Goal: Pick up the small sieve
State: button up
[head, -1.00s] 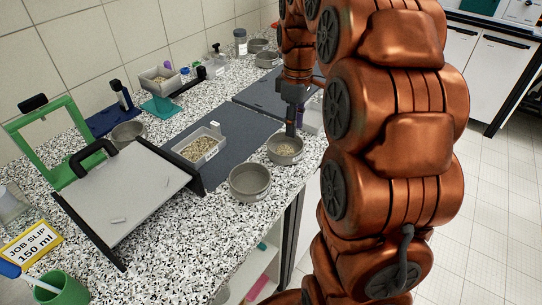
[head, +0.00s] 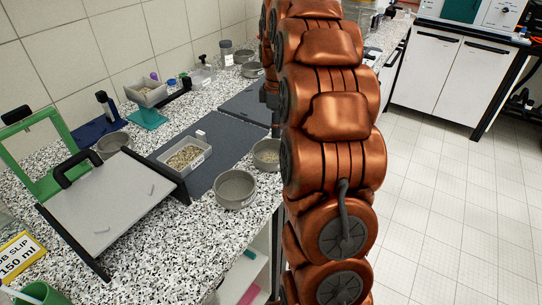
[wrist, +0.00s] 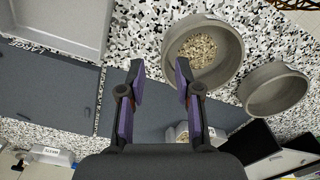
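A round grey metal sieve (head: 267,150) with pale grains in it stands near the front edge of the counter, partly hidden by my arm in the head view. An empty, similar round sieve (head: 235,187) stands to its left and nearer. I cannot tell which is the small sieve. In the wrist view the sieve with grains (wrist: 222,72) lies just beyond my fingertips, and the empty sieve (wrist: 275,92) is to its right. My gripper (wrist: 160,75) is open, with nothing between its fingers. In the head view my arm mostly hides it.
A pale tray of grains (head: 186,157) sits on the dark mat (head: 222,140). A tilted grey board with a black handle (head: 115,205) and a green frame (head: 45,178) stand left. More bowls or sieves (head: 252,71) stand behind. The floor (head: 455,200) at right is clear.

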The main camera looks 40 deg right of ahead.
aim_at(275, 140)
jog(key=shift+w+a+f+p, duration=0.15)
jog(key=shift+f+p, duration=0.6)
jog(key=shift+f, duration=1.75)
jog(key=shift+a, duration=0.1)
jog(key=shift+c, duration=0.4)
grip_shut()
